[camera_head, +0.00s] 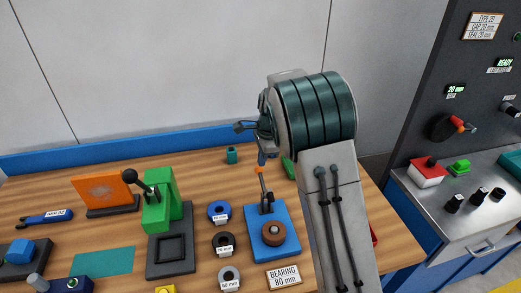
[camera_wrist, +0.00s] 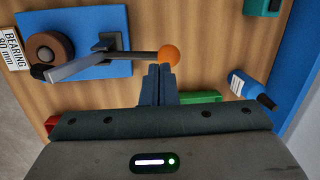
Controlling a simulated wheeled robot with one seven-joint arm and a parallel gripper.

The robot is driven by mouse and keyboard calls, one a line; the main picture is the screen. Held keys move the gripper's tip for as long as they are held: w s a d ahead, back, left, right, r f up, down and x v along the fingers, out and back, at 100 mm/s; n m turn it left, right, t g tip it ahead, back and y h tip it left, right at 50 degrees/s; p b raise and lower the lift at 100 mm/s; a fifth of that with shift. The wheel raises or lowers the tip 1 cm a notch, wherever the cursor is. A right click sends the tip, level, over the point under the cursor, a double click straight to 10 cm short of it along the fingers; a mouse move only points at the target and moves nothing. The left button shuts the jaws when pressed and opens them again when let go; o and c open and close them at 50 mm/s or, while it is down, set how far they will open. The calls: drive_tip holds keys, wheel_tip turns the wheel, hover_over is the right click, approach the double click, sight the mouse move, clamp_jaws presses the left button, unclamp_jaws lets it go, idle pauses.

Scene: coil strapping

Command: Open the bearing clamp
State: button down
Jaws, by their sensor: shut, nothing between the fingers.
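The bearing clamp is a toggle clamp on a blue base plate (camera_head: 281,243). It holds down a brown round bearing (camera_head: 273,234), and a dark lever (camera_head: 265,189) with an orange ball knob (camera_head: 259,170) rises behind it. In the wrist view the clamp's grey arm (camera_wrist: 80,67) reaches over the bearing (camera_wrist: 48,52), and the orange knob (camera_wrist: 168,55) lies just beyond my fingertips. My gripper (camera_wrist: 159,70) is shut and empty, its tips close to the knob; I cannot tell whether they touch. In the head view my arm hides most of the gripper.
A sign reading BEARING 80 mm (camera_head: 284,276) lies in front of the clamp. Blue, dark and grey rings (camera_head: 219,211) lie left of it, beside a green press (camera_head: 160,205). A blue bottle-like item (camera_wrist: 250,90) and a green part (camera_wrist: 201,97) are near my gripper.

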drive_tip(key=shift+w+a+f, duration=0.2)
drive_tip(key=shift+w+f, duration=0.3)
drive_tip(key=shift+f, duration=0.05)
drive_tip(key=shift+w+f+b, duration=0.3)
drive_tip(key=shift+w+f, duration=0.25)
drive_tip(key=shift+f, duration=0.05)
